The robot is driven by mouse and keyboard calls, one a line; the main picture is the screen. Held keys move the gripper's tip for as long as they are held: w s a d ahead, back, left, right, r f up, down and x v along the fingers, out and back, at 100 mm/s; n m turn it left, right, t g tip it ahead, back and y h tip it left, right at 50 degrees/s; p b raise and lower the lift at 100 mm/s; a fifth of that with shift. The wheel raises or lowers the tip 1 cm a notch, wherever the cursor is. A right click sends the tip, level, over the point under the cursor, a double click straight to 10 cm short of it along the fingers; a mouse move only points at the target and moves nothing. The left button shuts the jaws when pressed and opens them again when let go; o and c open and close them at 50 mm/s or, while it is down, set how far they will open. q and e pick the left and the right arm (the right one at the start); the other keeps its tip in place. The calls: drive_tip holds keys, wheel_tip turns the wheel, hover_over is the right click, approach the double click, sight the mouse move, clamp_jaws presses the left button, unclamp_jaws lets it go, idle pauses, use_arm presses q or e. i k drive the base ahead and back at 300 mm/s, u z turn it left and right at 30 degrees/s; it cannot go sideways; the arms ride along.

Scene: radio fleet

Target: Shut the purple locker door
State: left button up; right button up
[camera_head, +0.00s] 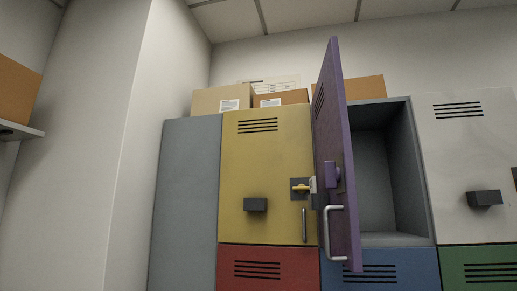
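The purple locker door (338,150) stands wide open in the head view, swung out toward me and seen nearly edge-on. It has a silver bar handle (333,233) near its lower end and a purple lock block (334,178) above it. To the right of the door is the open locker compartment (375,185), grey inside and apparently empty. The door's hinge side is at the left of this opening, beside the yellow locker. Neither of my grippers shows in this view.
A yellow locker door (265,155) is shut on the left and a white locker door (465,150) is shut on the right. Red (280,268), blue (400,270) and green (480,268) doors are below. Cardboard boxes (222,100) lie on top. A wall column (150,130) stands at left.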

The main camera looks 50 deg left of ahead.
sight(340, 237)
drive_tip(key=u, duration=0.55)
drive_tip(key=i, duration=0.55)
drive_tip(key=u, duration=0.65)
drive_tip(key=i, duration=0.65)
drive_tip(key=z, duration=0.1)
